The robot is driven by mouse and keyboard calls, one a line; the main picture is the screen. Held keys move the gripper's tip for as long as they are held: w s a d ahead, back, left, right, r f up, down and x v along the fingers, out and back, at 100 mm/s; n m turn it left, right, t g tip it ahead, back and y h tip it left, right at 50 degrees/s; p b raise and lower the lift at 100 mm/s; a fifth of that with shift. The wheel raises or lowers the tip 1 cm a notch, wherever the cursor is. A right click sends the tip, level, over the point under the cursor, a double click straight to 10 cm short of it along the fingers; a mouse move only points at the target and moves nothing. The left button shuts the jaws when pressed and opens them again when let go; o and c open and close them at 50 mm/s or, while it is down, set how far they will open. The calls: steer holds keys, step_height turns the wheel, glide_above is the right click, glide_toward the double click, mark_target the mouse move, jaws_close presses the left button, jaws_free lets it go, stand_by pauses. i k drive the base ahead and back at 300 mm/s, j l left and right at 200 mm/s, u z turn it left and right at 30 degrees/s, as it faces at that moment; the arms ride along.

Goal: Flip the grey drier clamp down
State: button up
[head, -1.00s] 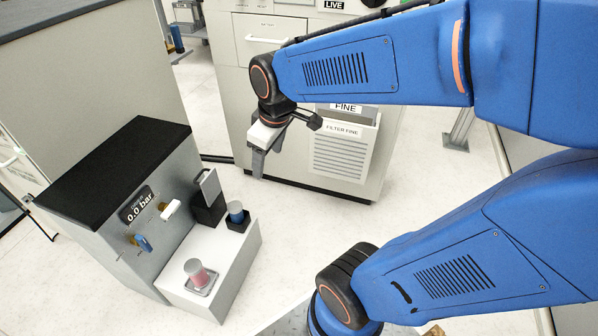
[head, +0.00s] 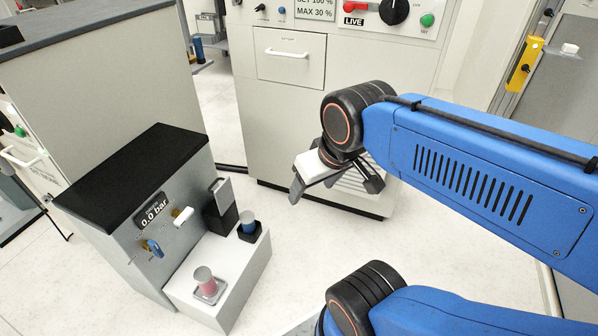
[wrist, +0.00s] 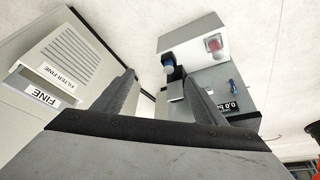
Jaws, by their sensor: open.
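The grey clamp (head: 223,190) stands raised as a small upright plate on a black block (head: 220,219), on the white ledge of the drier unit. In the wrist view the clamp (wrist: 175,90) shows between my finger lines, some way beyond them. My gripper (head: 298,190) is in the air to the right of the clamp and apart from it, nearer the large grey cabinet. In the wrist view its two fingers (wrist: 161,78) are spread with nothing between them.
A blue-capped cylinder (head: 249,223) sits beside the black block, and a pink-filled cup (head: 205,281) stands at the ledge's front. A white lever (head: 183,215) and a blue lever (head: 154,248) are on the front panel. The large cabinet (head: 287,110) stands behind my gripper.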

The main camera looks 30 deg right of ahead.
mark_target(223, 196)
steer(key=i+j+z, duration=0.2)
steer(key=j, duration=0.35)
steer(key=j+z, duration=0.25)
steer(key=j, duration=0.25)
steer(key=j+z, duration=0.2)
steer(key=j, duration=0.35)
steer(key=j+z, duration=0.2)
steer(key=j, duration=0.3)
steer(key=k+j+z, duration=0.2)
steer(key=j, duration=0.35)
steer(key=j+z, duration=0.25)
steer(key=j, duration=0.3)
steer(key=k+j+z, duration=0.2)
steer(key=j, duration=0.3)
steer(key=k+j+z, duration=0.2)
steer(key=j, duration=0.25)
steer(key=k+j, duration=0.1)
steer(key=k, duration=0.4)
steer(key=k+j+z, duration=0.1)
steer(key=k, duration=0.4)
steer(key=i+j, duration=0.15)
steer(key=i, duration=0.45)
steer(key=i+j, duration=0.1)
steer(key=i, duration=0.5)
